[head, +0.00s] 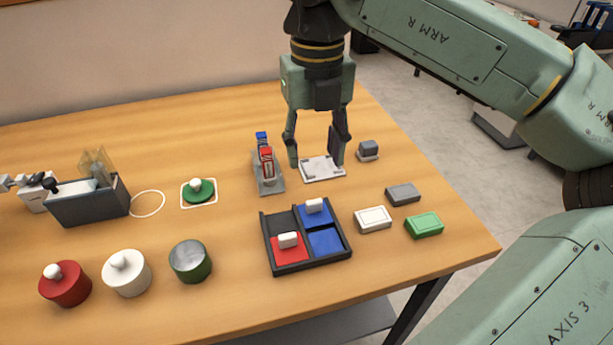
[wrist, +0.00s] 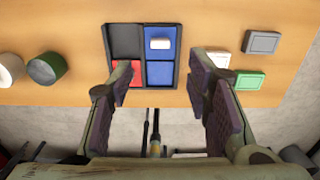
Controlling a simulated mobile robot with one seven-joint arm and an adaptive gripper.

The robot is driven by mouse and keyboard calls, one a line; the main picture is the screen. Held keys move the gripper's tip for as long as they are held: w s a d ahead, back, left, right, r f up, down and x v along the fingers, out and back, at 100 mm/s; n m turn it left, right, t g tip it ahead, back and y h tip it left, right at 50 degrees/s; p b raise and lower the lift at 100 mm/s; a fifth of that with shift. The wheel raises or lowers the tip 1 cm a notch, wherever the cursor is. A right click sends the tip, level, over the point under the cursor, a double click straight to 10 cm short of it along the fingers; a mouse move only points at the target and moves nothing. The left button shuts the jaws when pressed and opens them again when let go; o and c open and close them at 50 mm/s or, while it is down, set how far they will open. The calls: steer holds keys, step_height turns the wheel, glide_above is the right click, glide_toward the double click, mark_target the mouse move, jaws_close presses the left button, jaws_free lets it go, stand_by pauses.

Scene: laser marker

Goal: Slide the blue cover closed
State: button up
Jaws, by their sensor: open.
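The blue cover (head: 326,205) with a white handle (head: 314,206) lies over the far right part of a black divided tray (head: 291,268). The near right part of the tray shows a blue surface (head: 326,243); I cannot tell whether it is the compartment floor. In the wrist view the blue cover (wrist: 160,34) and its handle show between my fingers, farther off. My gripper (head: 316,164) is open and empty, pointing down behind the tray over a white plate (head: 318,175). I cannot tell its height above the plate.
A red cover (head: 287,254) with a white handle is in the tray's near left part; the far left is dark and open. A grey stand (head: 269,186) with red and blue pieces is left of my gripper. White, grey and green blocks (head: 424,225) are right of the tray.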

mark_target(314, 201)
step_height(314, 201, down, 11)
steer(key=shift+s+r+p, duration=0.15)
steer(key=shift+r+p, duration=0.05)
steer(key=shift+p, duration=0.85)
steer(key=shift+c, duration=0.2)
jaws_close()
